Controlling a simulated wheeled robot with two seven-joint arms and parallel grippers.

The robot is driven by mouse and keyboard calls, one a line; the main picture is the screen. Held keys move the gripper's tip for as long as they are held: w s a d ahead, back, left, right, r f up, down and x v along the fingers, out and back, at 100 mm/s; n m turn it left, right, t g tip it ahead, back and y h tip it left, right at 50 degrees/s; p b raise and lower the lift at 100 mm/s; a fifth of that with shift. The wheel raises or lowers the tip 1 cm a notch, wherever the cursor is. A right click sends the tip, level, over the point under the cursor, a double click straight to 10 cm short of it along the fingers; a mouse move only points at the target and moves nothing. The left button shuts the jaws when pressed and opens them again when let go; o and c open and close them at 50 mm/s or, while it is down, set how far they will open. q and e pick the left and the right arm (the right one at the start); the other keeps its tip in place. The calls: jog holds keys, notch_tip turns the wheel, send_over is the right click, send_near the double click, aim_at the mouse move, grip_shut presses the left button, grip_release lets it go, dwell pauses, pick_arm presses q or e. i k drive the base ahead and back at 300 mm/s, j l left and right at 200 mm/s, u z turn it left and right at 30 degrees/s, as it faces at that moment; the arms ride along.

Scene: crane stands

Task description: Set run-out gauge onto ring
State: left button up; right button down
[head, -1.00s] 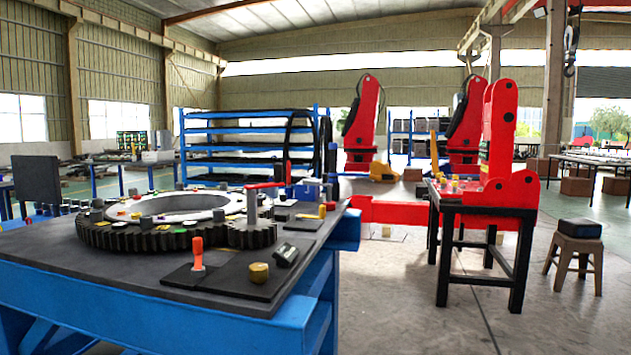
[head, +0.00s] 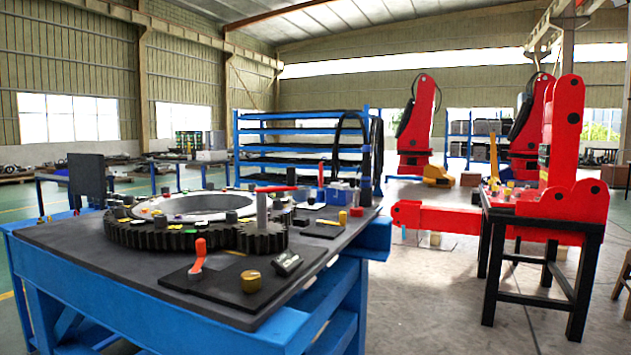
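The ring (head: 150,236) is a large dark toothed ring lying flat on the blue table's dark top. Its pale inner band (head: 228,215) carries several small coloured and dark pieces. I cannot tell for sure which item is the run-out gauge. A small dark device with a pale face (head: 287,263) lies near the table's front right edge, apart from the ring. Neither of my grippers shows.
A small toothed gear with a grey post and red bar (head: 262,212) stands at the ring's right. The blue table (head: 190,325) fills the front left. A black stand (head: 537,237) bearing a red crane part is at right. Open floor (head: 430,300) lies between them.

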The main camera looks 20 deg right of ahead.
aim_at(341, 185)
jog(key=l+u, duration=0.35)
jog(key=l, duration=0.25)
jog(key=l+u, duration=0.35)
jog(key=l, duration=0.3)
jog(key=l+u, duration=0.35)
jog(key=l, duration=0.25)
jog(key=i+l+u, duration=0.15)
jog(key=l+u, duration=0.15)
jog(key=l, duration=1.2)
jog(key=l+u, duration=0.25)
jog(key=l, duration=1.2)
jog(key=k+l, duration=0.1)
jog(key=l, duration=1.9)
jog(key=k, duration=0.05)
